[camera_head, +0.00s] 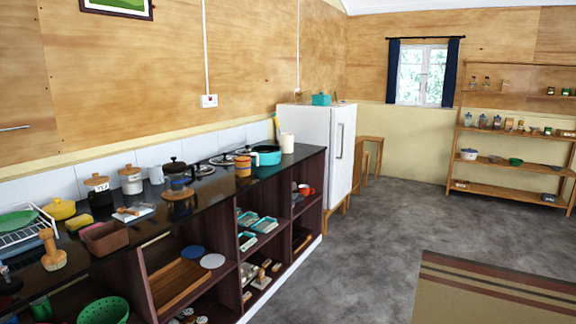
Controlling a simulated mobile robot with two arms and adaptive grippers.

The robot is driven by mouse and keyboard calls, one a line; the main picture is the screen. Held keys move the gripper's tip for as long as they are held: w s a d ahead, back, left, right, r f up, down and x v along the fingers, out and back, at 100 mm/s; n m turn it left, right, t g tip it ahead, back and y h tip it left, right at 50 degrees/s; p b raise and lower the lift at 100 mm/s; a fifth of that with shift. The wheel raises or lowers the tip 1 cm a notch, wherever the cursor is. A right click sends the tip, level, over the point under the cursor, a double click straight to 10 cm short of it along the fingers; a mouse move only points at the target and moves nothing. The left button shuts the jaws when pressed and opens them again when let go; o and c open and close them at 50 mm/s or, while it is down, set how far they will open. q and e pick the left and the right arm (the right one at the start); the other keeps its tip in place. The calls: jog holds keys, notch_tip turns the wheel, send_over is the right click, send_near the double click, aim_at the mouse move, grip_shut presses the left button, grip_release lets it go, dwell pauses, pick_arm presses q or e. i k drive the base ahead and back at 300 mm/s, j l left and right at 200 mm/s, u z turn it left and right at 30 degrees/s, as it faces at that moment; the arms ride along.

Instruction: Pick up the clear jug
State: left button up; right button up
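I cannot pick out a clear jug with certainty. A small see-through vessel (298,95) stands on top of the white fridge, too small to tell its shape. A glass pot with a black lid (177,178), like a coffee press, stands on the dark counter at the left. Small clear jars (483,121) stand on the wooden shelf unit at the right. Neither of my grippers shows in the head view.
The dark counter (222,186) runs along the left wall, with canisters, pans and dishes on it and open shelves below. The white fridge (315,148) stands beyond it. The grey floor (365,235) is clear; a striped rug (490,288) lies at the lower right.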

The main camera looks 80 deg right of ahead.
aim_at(242, 160)
jog(key=z, duration=2.15)
jog(key=i, duration=0.1)
jog(key=l, duration=0.05)
